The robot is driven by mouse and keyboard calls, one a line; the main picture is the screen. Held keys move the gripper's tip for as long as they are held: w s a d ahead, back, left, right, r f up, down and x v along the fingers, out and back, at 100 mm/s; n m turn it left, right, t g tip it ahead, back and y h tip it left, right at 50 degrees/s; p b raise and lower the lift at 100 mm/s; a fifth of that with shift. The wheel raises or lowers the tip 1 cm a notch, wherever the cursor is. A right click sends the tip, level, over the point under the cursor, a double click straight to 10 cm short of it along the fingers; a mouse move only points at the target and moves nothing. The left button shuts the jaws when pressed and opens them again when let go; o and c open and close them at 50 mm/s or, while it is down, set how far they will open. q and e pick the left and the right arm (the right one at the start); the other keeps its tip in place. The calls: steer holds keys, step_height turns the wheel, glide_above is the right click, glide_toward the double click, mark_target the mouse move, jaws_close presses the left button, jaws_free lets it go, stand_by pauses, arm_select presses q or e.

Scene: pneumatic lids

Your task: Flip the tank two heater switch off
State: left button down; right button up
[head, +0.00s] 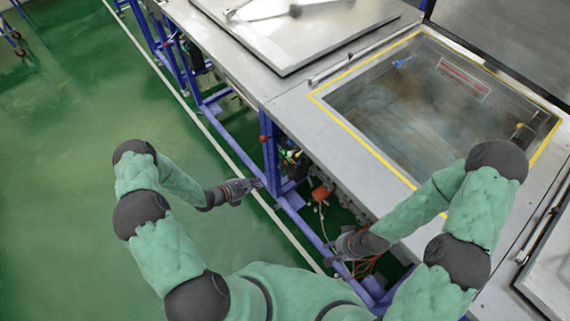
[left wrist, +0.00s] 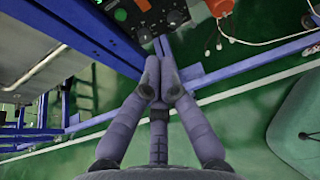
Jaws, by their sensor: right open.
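A dark control box (left wrist: 155,18) with a green button (left wrist: 120,15) and small knobs or switches is at the top of the left wrist view. Its labels are unreadable, so I cannot tell which switch is the tank two heater's. Small coloured parts (head: 293,157) show under the bench edge in the head view. My left gripper (head: 255,184) is left of them, beside the blue frame. Its fingers (left wrist: 161,72) come close together with a narrow gap and nothing visible between them. My right gripper (head: 335,254) is open and empty near the lower blue beam.
A yellow-bordered tank (head: 420,105) with murky liquid is set in the grey bench. A flat metal lid (head: 295,35) lies behind it. An orange-red part (head: 321,193) with cables hangs under the bench.

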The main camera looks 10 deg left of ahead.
arm_select(q)
steer(key=shift+w+a, duration=0.25)
steer(key=shift+a, duration=0.1)
steer(key=b, duration=0.2)
glide_toward(287, 165)
steer(key=w+d+f, duration=0.3)
steer(key=f, duration=0.1)
steer(key=shift+w+d+r, duration=0.15)
steer(key=shift+w+r, duration=0.15)
steer(key=shift+w, duration=0.45)
